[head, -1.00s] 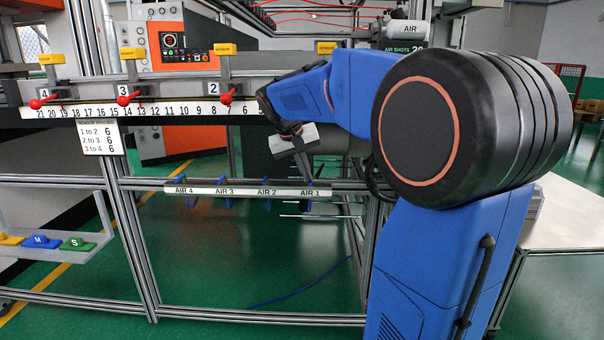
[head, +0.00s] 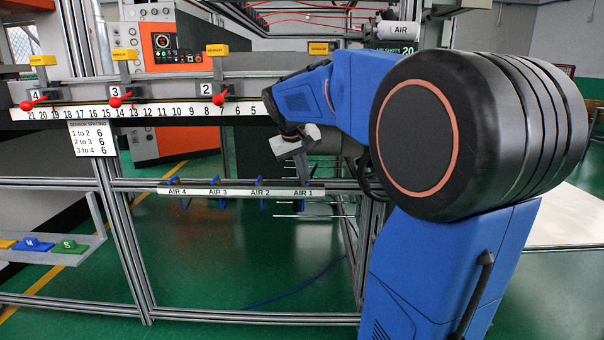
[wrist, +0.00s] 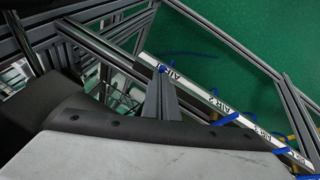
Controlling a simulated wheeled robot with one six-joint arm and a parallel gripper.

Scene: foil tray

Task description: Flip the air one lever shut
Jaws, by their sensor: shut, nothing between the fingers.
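The white AIR label strip (head: 235,191) runs along a horizontal rail, with AIR 1 at its right end. The blue AIR 1 lever (wrist: 163,68) shows in the wrist view right by my fingertips; in the head view it is mostly hidden. My gripper (head: 304,176) points down at the rail just above the AIR 1 label. It is shut and empty, and its fingers (wrist: 160,80) also show in the wrist view. I cannot tell whether the fingertips touch the lever. The other blue levers, such as AIR 2 (head: 257,183), stand to the left.
A numbered ruler rail (head: 150,112) with red knobs and yellow sensors runs above at left. Metal frame posts (head: 128,240) stand around the rail. Thin rods (head: 315,216) stick out below AIR 1. Green floor is open below.

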